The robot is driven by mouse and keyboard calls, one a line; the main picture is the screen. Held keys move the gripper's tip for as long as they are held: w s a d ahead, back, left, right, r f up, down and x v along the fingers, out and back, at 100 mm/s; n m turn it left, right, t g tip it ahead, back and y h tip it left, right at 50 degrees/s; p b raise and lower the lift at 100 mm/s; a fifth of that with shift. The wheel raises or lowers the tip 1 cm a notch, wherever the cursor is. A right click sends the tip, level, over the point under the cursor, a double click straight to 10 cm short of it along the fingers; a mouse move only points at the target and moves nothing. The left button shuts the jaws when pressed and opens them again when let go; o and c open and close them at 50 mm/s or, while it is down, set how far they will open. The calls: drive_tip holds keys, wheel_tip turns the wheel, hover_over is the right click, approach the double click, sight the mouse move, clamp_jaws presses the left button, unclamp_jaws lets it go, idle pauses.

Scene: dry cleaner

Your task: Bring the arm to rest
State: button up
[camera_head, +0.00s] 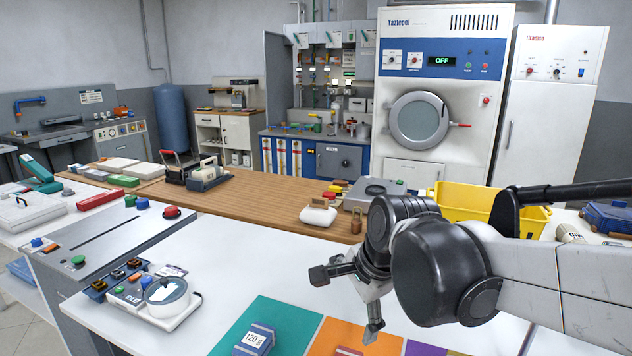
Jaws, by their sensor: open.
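My arm reaches in from the right edge of the head view, over the white table. My gripper (346,300) is open, with its two fingers spread apart. No object shows between the fingers. It hangs above the table, over the area of the teal mat (240,325) and orange mat (355,336). One finger points left and the other points down. I cannot tell the exact height of the fingertips above the surface.
A box marked 120 g (255,340) lies on the teal mat. A yellow crate (470,198) stands behind my arm. A white rounded object (318,216) sits on the wooden counter (262,197). A console with buttons (110,240) is at left.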

drive_tip(key=s+d+f+n+t+h, duration=0.1)
drive_tip(key=s+d+n+t+h, duration=0.1)
drive_tip(key=s+d+n, duration=0.9)
drive_tip(key=s+d, duration=0.2)
drive_tip(key=d, duration=0.1)
drive_tip(key=shift+s+f+n+t+h, duration=0.25)
drive_tip(key=shift+f+n+t+h, duration=0.05)
drive_tip(key=shift+n, duration=0.1)
